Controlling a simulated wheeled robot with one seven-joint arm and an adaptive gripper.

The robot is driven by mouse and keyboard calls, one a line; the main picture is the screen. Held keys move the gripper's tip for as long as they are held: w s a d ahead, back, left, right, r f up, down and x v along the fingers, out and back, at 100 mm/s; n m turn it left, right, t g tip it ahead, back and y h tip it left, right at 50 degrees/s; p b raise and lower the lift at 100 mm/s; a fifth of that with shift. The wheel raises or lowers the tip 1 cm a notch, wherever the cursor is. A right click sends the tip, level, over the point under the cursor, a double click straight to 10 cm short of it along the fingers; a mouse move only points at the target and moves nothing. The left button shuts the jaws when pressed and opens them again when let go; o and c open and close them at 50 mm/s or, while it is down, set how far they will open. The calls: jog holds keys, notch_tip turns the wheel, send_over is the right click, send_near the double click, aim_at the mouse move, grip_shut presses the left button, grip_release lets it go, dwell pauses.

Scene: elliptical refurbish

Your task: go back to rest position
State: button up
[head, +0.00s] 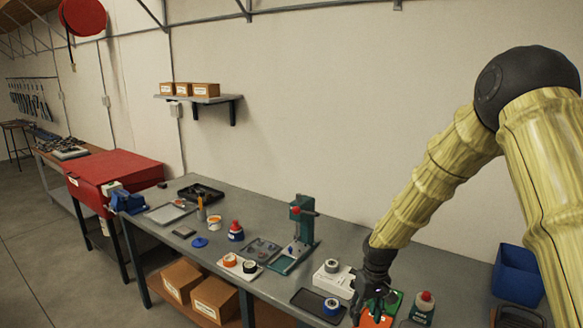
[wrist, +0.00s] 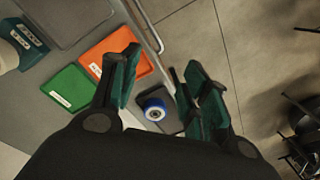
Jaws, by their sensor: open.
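My gripper (head: 374,302) hangs over the right part of the workbench (head: 262,222), above an orange tray (head: 370,321) and a green tray (head: 396,301), pointing down. In the wrist view its two green-padded fingers (wrist: 155,78) stand apart with nothing held between them. A blue-and-white roll (wrist: 155,110) on a dark tray (wrist: 176,123) lies below, seen between the fingers. The orange tray (wrist: 112,50) and green tray (wrist: 68,88) show to the left in that view.
A white box (head: 335,282) with a grey roll on it and a red-capped bottle (head: 424,302) stand near my gripper. A green press (head: 302,228) stands at mid-bench. A blue bin (head: 517,275) is at the right.

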jog(key=s+a+f+b, duration=0.1)
jog(key=s+f, duration=0.3)
jog(key=f, duration=0.3)
jog(key=s+f+b, duration=0.1)
jog(key=s+f, duration=0.3)
jog(key=f, duration=0.4)
jog(key=s+d+f+b, duration=0.1)
jog(key=s+f+b, duration=0.1)
jog(key=s+f, duration=0.4)
jog(key=s+d+f+m+b, duration=0.1)
jog(key=s+f+b, duration=0.2)
jog(key=s+f, duration=0.4)
jog(key=s+d+f+m+b, duration=0.1)
jog(key=s+f, duration=0.5)
jog(key=s, duration=1.4)
jog(key=shift+s+f+h+b, duration=0.25)
jog(key=shift+s+h+b, duration=0.15)
jog(key=shift+b, duration=0.3)
